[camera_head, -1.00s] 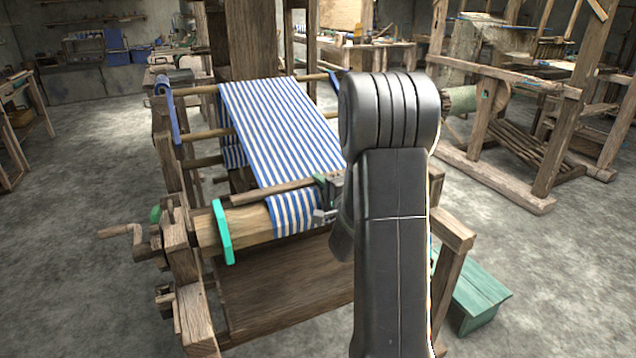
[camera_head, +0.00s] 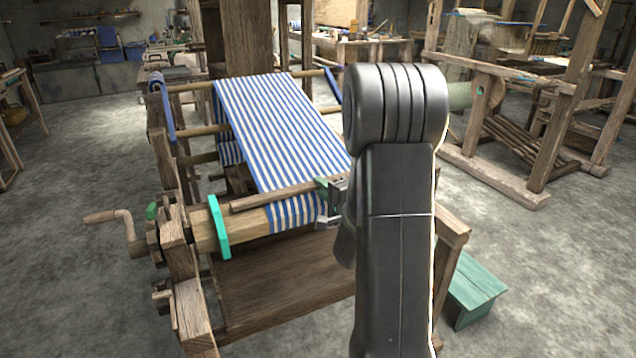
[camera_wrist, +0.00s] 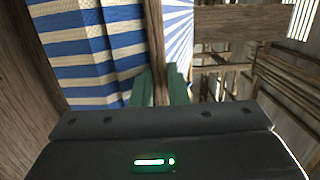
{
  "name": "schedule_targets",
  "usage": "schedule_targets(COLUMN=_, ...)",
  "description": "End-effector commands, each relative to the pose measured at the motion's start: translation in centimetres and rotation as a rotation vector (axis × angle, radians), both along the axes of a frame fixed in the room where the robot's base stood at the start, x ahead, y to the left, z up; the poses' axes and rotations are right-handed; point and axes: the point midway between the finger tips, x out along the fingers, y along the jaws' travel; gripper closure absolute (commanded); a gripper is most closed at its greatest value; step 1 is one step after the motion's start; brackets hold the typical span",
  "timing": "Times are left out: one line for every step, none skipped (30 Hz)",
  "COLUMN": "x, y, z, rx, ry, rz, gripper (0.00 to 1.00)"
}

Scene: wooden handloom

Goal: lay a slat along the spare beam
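The slat (camera_head: 275,195) is a thin brown wooden strip. My gripper (camera_head: 325,184) is shut on its right part, mostly hidden behind my dark arm. In the wrist view the slat (camera_wrist: 155,45) runs upright between the green fingertips (camera_wrist: 160,88). The front beam (camera_head: 255,221), a pale round roller with a teal flange (camera_head: 219,227), lies just below and roughly parallel to the slat; I take it for the spare beam. Blue-and-white striped cloth (camera_head: 280,125) passes under the slat onto this beam. I cannot tell whether the slat touches it.
A wooden crank (camera_head: 118,224) sticks out left of the loom frame (camera_head: 181,252). A green bench (camera_head: 472,285) stands on the floor at right. Another wooden loom (camera_head: 540,130) stands back right. The floor at left is open.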

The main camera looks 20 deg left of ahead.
Motion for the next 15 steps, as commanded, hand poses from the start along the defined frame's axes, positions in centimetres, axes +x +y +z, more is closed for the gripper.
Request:
schedule_targets(x=-0.5, y=-1.5, z=-1.1, rx=-0.016, ry=0.023, rz=-0.017, gripper=0.68)
schedule_targets(x=-0.9, y=-2.1, z=-1.0, rx=-0.015, ry=0.022, rz=-0.017, gripper=0.66)
schedule_targets(x=-1.5, y=-2.9, z=-1.0, rx=-0.014, ry=0.022, rz=-0.017, gripper=0.62)
schedule_targets(x=-1.9, y=-3.5, z=-0.9, rx=-0.012, ry=0.021, rz=-0.017, gripper=0.62)
schedule_targets(x=-2.3, y=-4.1, z=-0.8, rx=-0.011, ry=0.020, rz=-0.018, gripper=0.62)
schedule_targets(x=-2.9, y=-4.9, z=-0.7, rx=-0.009, ry=0.016, rz=-0.017, gripper=0.62)
schedule_targets(x=-3.3, y=-5.5, z=-0.6, rx=-0.007, ry=0.015, rz=-0.015, gripper=0.62)
schedule_targets(x=-3.7, y=-6.0, z=-0.5, rx=-0.005, ry=0.012, rz=-0.016, gripper=0.62)
schedule_targets(x=-4.2, y=-6.7, z=-0.4, rx=-0.004, ry=0.009, rz=-0.014, gripper=0.62)
schedule_targets(x=-4.5, y=-7.2, z=-0.3, rx=-0.003, ry=0.007, rz=-0.014, gripper=0.62)
schedule_targets(x=-4.9, y=-7.6, z=-0.2, rx=0.000, ry=0.005, rz=-0.013, gripper=0.62)
schedule_targets(x=-5.2, y=-8.0, z=-0.2, rx=0.000, ry=0.002, rz=-0.011, gripper=0.62)
schedule_targets(x=-5.4, y=-8.4, z=-0.1, rx=0.001, ry=0.002, rz=-0.011, gripper=0.62)
schedule_targets(x=-5.6, y=-8.6, z=-0.1, rx=0.002, ry=0.000, rz=-0.010, gripper=0.62)
schedule_targets(x=-5.9, y=-8.9, z=0.0, rx=0.003, ry=-0.001, rz=-0.008, gripper=0.62)
